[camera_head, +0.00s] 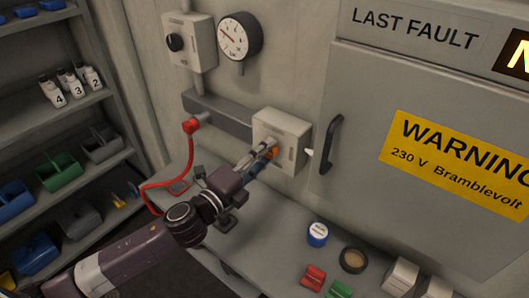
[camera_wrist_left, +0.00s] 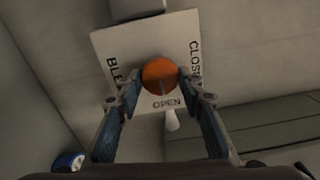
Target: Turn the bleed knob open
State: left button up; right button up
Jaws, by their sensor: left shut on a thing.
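The orange bleed knob (camera_head: 274,153) sits on the front of a pale wall box (camera_head: 290,129). In the left wrist view the knob (camera_wrist_left: 159,75) is round, with a darker line on its lower half that appears to point toward the word OPEN. CLOSED is printed at the right of the plate (camera_wrist_left: 122,60), and a partly hidden word beginning BL at the left. My left gripper (camera_head: 268,150) reaches the box from the lower left. Its fingers (camera_wrist_left: 160,88) stand on either side of the knob and are shut on it. My right gripper is not in view.
A small white cone (camera_wrist_left: 171,120) sticks out beside the plate. A cabinet with a black handle (camera_head: 326,144) stands close right. A red hose (camera_head: 150,187) hangs left.

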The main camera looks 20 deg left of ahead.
pick_arm(q)
jog(key=shift+f+m, duration=0.1)
jog(key=shift+m, duration=0.3)
jog(key=o, duration=1.2)
jog(key=shift+c, duration=0.2)
jog(key=shift+s, duration=0.1)
jog(key=v, duration=1.2)
